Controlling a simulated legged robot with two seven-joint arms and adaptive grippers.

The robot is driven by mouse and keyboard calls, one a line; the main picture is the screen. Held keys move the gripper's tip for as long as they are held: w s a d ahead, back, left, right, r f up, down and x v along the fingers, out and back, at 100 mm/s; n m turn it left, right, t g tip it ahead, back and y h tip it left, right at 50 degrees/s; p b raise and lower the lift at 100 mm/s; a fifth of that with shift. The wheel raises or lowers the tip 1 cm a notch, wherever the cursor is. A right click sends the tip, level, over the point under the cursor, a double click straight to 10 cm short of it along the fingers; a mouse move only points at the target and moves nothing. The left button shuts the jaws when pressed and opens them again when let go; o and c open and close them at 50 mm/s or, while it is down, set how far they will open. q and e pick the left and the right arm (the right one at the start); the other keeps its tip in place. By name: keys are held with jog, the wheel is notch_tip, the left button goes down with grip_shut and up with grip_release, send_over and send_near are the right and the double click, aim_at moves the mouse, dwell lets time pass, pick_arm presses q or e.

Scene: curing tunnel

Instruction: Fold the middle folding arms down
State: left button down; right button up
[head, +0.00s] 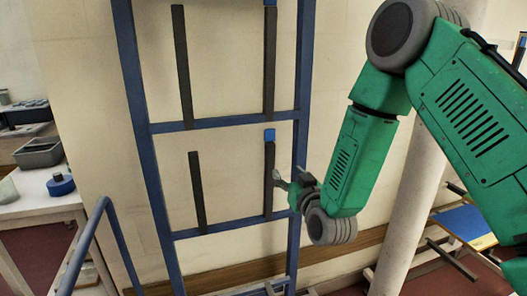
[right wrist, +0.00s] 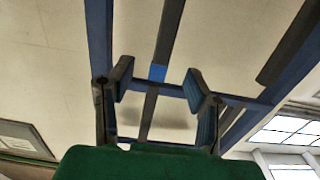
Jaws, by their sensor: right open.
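A blue upright rack (head: 138,90) stands ahead, with dark folding arms standing up from its crossbars. On the crossbar in mid-picture are a left folding arm (head: 198,192) and a right folding arm (head: 269,185) with a blue tip; both are upright. My right gripper (head: 280,181) is open beside the right folding arm, at about its mid-height. In the right wrist view my right gripper (right wrist: 160,82) has its fingers apart, with a dark bar with a blue section (right wrist: 158,72) showing between them. I cannot tell whether they touch. My left gripper is not in view.
A higher pair of dark arms, left (head: 183,65) and right (head: 269,65), also stands upright. A blue rail (head: 100,215) and a white table (head: 45,205) with a grey bin (head: 38,153) are at left. A pale column (head: 412,200) stands behind my right arm.

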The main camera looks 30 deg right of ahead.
aim_at(271, 158)
jog(key=x, duration=0.7)
jog(key=a+x, duration=0.1)
jog(key=x, duration=0.3)
jog(key=shift+w+r+p, duration=0.1)
jog(key=shift+w+p, duration=0.3)
jog(key=shift+w+d, duration=0.35)
jog(key=shift+d, duration=0.1)
jog(key=shift+a, duration=0.25)
jog(key=c, duration=0.3)
jog(key=shift+a, duration=0.15)
grip_shut()
